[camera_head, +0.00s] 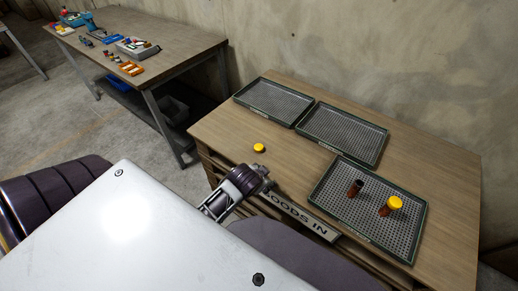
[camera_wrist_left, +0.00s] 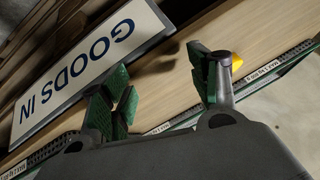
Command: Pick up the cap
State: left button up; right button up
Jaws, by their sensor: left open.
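A small yellow cap (camera_head: 259,148) lies flat on the wooden table, near its left front part. It also shows in the left wrist view (camera_wrist_left: 237,61), partly hidden behind a finger. My left gripper (camera_head: 266,184) is at the table's front edge, just on the near side of the cap and apart from it. In the left wrist view its green-padded fingers (camera_wrist_left: 160,78) are spread with nothing between them. My right gripper is not in view.
The wooden table (camera_head: 300,165) carries two empty trays (camera_head: 275,102) (camera_head: 343,136) at the back. A front tray (camera_head: 397,247) holds a dark open cylinder (camera_head: 355,187) and a yellow-capped one (camera_head: 389,207). A "GOODS IN" sign (camera_head: 302,216) is on the front edge. Wood around the cap is clear.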

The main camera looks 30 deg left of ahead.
pick_arm(q)
jog(key=w+d+r+m+t+h, duration=0.1)
jog(key=w+d+r+m+t, duration=0.1)
jog(key=w+r+m+t, duration=0.55)
jog(key=w+d+r+m+t+h, duration=0.15)
jog(key=w+r+t, duration=0.25)
jog(key=w+r, duration=0.7)
jog(key=s+d+r+m+t+h, duration=0.1)
jog(key=d+r+m+h, duration=0.55)
jog(key=r+m, duration=0.3)
jog(key=s+d+f+m+g+h, duration=0.1)
jog(key=s+d+m+g+h, duration=0.1)
jog(key=d+m+g+h, duration=0.5)
jog(key=s+d+f+m+g+h, duration=0.2)
jog(key=m+g, duration=0.2)
jog(key=m, duration=0.8)
jog(key=a+f+m+g+y, duration=0.6)
jog(key=a+f+m+y, duration=0.1)
jog(key=f, duration=0.3)
jog(key=a+f+m+g+y, duration=0.1)
jog(key=a+y, duration=0.9)
jog(key=a, duration=1.2)
jog(key=shift+s+a+f+m+g+b, duration=0.2)
jog(key=shift+s+f+m+g+b, duration=0.2)
jog(key=shift+g, duration=0.35)
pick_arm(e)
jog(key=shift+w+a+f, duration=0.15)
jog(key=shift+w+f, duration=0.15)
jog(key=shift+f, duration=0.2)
